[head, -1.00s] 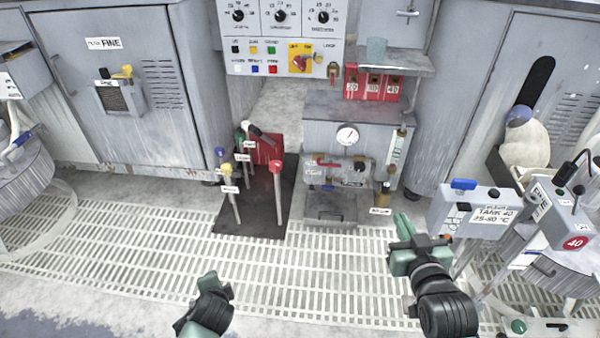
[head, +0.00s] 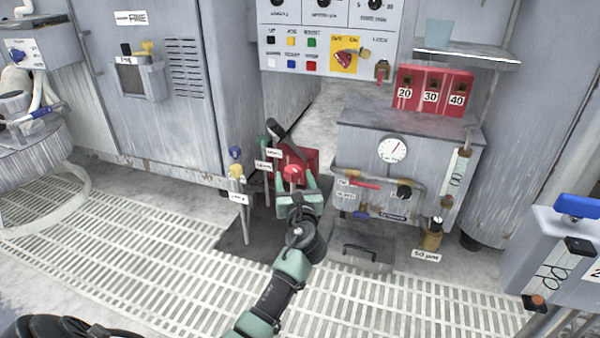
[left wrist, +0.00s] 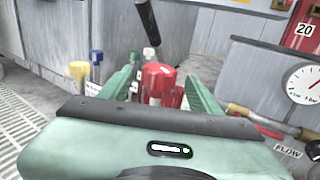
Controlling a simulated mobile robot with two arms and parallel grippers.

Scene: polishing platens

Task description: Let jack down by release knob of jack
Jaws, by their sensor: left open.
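The jack (head: 312,158) is a low red body with a black lever handle, standing on a dark mat (head: 232,238) on the floor grating. A red knob (head: 293,172) on a post stands in front of it. My left gripper (head: 297,190) is open at the red knob, with one green finger on each side. In the left wrist view the red knob (left wrist: 160,80) sits between the two spread fingers; I cannot tell whether they touch it. The lower post is hidden behind the gripper. My right gripper is not in view.
Posts with a blue knob (head: 235,153) and a green knob (head: 265,141) stand left of the jack. A grey unit with a gauge (head: 392,150) and valves stands close on the right. A grey cabinet (head: 190,130) is behind left.

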